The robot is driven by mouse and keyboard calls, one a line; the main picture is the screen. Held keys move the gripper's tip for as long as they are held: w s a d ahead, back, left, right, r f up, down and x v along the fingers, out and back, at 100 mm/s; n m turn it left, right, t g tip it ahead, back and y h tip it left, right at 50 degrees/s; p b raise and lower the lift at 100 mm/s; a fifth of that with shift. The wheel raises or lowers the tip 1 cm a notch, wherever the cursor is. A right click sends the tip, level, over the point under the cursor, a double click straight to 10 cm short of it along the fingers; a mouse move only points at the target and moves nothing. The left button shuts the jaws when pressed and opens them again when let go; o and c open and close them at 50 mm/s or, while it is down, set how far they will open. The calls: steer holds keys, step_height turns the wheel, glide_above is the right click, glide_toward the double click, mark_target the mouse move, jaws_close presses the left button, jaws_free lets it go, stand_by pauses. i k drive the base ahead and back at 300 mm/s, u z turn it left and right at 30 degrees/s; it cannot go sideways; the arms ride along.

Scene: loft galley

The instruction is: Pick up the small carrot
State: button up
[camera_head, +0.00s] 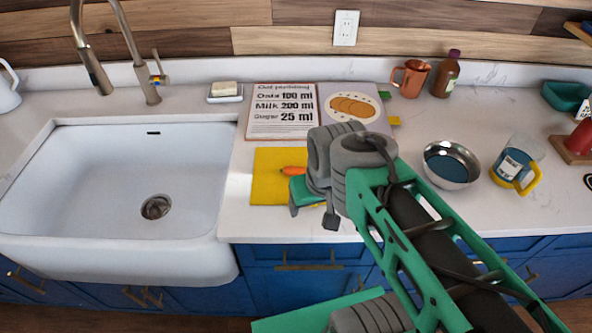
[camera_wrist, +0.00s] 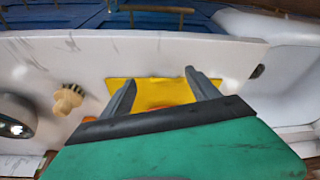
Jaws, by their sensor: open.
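The small carrot (camera_head: 294,170) shows as a short orange piece on the yellow mat (camera_head: 268,184), just beside my gripper in the head view. Its right part is hidden behind my arm. In the wrist view the yellow mat (camera_wrist: 150,90) lies between and beyond my two fingers, with an orange patch low between them that may be the carrot. My gripper (camera_wrist: 160,84) is open, its dark fingers spread above the mat, with nothing visibly held. In the head view its fingers (camera_head: 312,212) are partly hidden by my wrist.
A white sink (camera_head: 100,190) lies left of the mat. A recipe book (camera_head: 283,112) lies behind it. A steel bowl (camera_head: 451,164) and a glass jug (camera_head: 514,165) stand to the right. A wooden brush-like thing (camera_wrist: 68,99) shows in the wrist view.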

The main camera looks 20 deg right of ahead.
mark_target(287, 170)
steer(key=z, duration=0.05)
steer(key=k, duration=0.5)
steer(key=u, duration=2.45)
steer(key=k, duration=1.35)
steer(key=z, duration=0.55)
steer(key=i, duration=0.5)
